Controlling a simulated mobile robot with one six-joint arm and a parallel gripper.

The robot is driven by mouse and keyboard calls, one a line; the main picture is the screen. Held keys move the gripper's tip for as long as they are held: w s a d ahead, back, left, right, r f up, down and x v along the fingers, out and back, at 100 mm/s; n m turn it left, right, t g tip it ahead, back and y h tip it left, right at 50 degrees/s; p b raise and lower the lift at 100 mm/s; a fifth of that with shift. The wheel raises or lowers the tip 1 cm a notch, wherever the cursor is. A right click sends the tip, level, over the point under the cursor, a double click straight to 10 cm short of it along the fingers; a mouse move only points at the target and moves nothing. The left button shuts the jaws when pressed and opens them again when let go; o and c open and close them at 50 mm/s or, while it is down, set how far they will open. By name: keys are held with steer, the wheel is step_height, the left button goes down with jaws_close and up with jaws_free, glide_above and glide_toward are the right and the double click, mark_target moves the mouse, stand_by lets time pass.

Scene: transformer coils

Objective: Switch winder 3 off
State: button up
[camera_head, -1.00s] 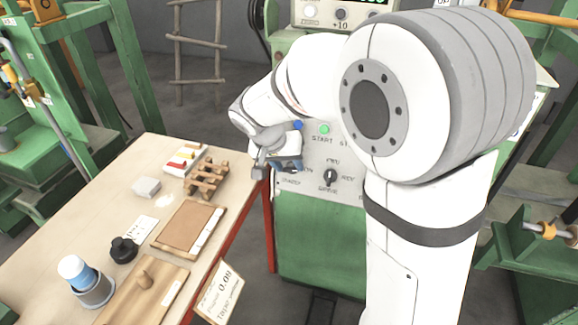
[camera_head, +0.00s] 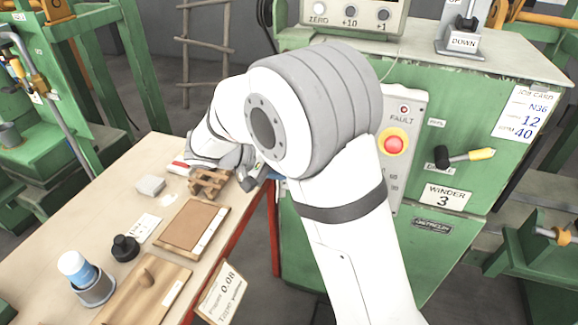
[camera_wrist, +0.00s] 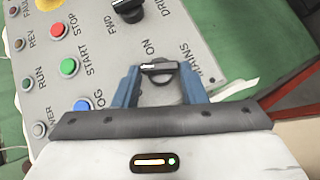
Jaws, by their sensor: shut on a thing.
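Winder 3 is the green machine with the label "WINDER 3" (camera_head: 447,197) on its front. In the wrist view its grey control panel (camera_wrist: 112,52) carries a black rotary knob (camera_wrist: 160,70) marked MAINS, with "ON" printed above it. My gripper (camera_wrist: 158,76) has its blue fingers on either side of this knob and is shut on it. A second black knob (camera_wrist: 128,10), marked FWD and DRIVE, sits higher on the panel. In the head view my gripper (camera_head: 262,176) is at the panel's left side, and my arm hides the knob and most of the panel.
Blue, green and red buttons, including START (camera_wrist: 69,66) and STOP (camera_wrist: 58,30), lie left of the fingers in the wrist view. A bench (camera_head: 62,228) with parts stands left.

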steer(key=shift+s+a+f+n+t+h, duration=0.1)
steer(key=shift+f+n+t+h, duration=0.15)
steer(key=shift+n+h, duration=0.45)
steer(key=shift+a+f+n+t+h, duration=0.1)
steer(key=shift+n+t+h, duration=0.25)
steer(key=shift+n+h, duration=0.35)
steer(key=shift+d+n, duration=0.1)
steer(key=shift+n, duration=0.2)
steer(key=o, duration=1)
steer(key=v, duration=0.8)
steer(key=shift+b, duration=0.3)
steer(key=shift+d, duration=0.1)
